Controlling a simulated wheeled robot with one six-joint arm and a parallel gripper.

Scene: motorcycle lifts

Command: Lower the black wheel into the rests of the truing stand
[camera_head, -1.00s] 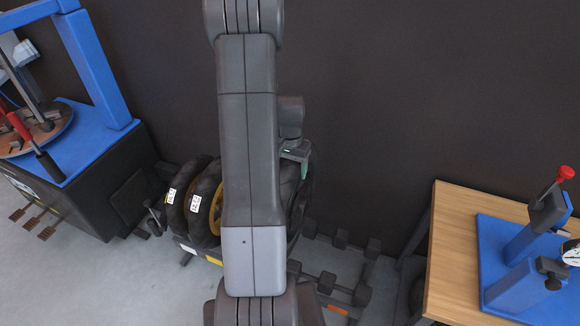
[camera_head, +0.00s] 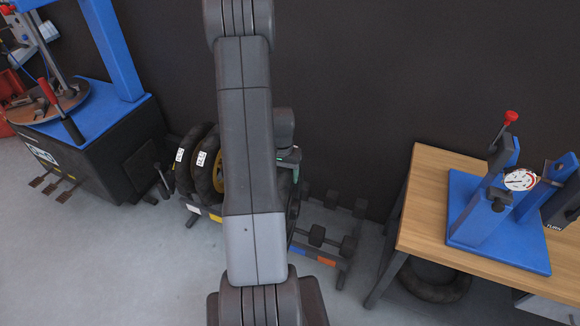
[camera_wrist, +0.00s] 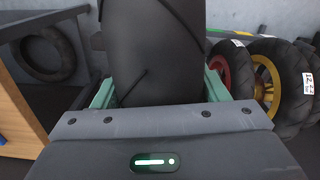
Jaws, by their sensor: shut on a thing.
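The black wheel (camera_wrist: 155,45) fills the upper middle of the wrist view, its grooved tread facing me. My gripper (camera_wrist: 160,85) is shut on it, with a green finger on either side of the tyre. In the head view my gripper (camera_head: 289,157) shows just right of my arm, and my arm hides most of the wheel. The blue truing stand (camera_head: 475,221) stands on a wooden bench at the right, with uprights, a red-knobbed lever and a round dial gauge (camera_head: 520,180). The wheel is well left of the stand, apart from it.
The wooden bench (camera_head: 425,187) has bare top left of the stand; a loose tyre (camera_head: 435,287) lies beneath. A low rack (camera_head: 325,236) with other tyres (camera_head: 205,165) stands behind my arm. A blue-topped tyre machine (camera_head: 95,145) is at left. Front-left floor is clear.

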